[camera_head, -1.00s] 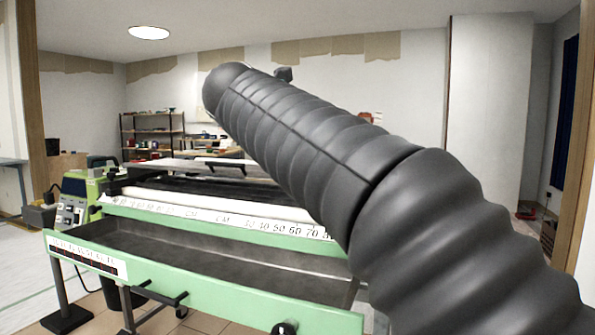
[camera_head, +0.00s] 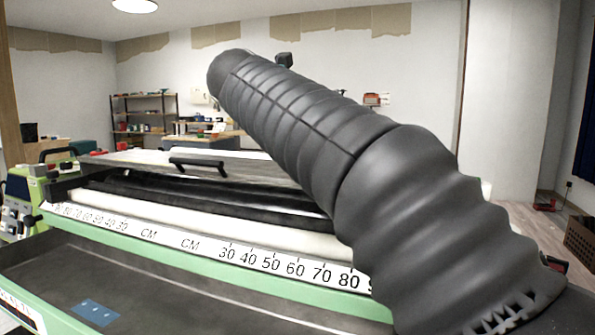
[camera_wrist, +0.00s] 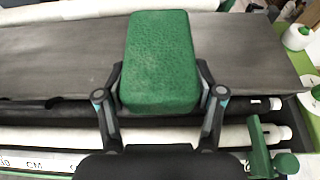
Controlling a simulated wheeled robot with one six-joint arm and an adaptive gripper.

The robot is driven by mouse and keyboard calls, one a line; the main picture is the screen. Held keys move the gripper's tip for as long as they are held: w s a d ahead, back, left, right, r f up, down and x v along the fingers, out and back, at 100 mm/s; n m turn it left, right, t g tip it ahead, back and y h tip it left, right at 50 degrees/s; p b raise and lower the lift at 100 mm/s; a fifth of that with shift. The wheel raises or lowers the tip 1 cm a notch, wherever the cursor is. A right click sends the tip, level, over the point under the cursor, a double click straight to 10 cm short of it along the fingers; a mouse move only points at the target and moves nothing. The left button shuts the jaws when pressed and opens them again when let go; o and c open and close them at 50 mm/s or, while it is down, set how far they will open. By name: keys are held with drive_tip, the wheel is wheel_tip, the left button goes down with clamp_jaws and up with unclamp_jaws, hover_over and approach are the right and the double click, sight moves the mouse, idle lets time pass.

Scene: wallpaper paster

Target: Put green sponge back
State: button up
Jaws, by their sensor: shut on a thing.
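The green sponge (camera_wrist: 160,60) is a block with rounded edges, large in the middle of the wrist view. My gripper (camera_wrist: 161,85) is shut on it, with one finger on each side. The sponge is held above the machine's grey top plate (camera_wrist: 60,60); the gap between them cannot be judged. In the head view my dark ribbed arm covers the middle and right, and neither the gripper nor the sponge can be seen there.
The green wallpaper paster has a CM ruler (camera_head: 200,243), a black handle (camera_head: 197,165), rollers and an empty-looking front trough with a blue patch (camera_head: 95,312). A control box (camera_head: 18,205) is at left. Shelves (camera_head: 145,115) stand far behind. Open floor lies at right.

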drive_tip(key=w+f, duration=0.2)
drive_tip(key=w, duration=0.1)
drive_tip(key=w+f, duration=0.1)
drive_tip(key=w, duration=0.2)
drive_tip(key=w+f, duration=0.2)
drive_tip(key=w, duration=0.1)
drive_tip(key=shift+w+a+f, duration=0.15)
drive_tip(key=shift+f, duration=0.2)
drive_tip(key=shift+f+b, duration=1.15)
drive_tip(key=shift+f, duration=0.9)
drive_tip(key=shift+f, duration=0.1)
drive_tip(key=o, duration=1.2)
drive_tip(key=shift+a+r, duration=0.1)
drive_tip(key=shift+r, duration=0.1)
drive_tip(key=v, duration=1.2)
drive_tip(key=shift+p, duration=0.4)
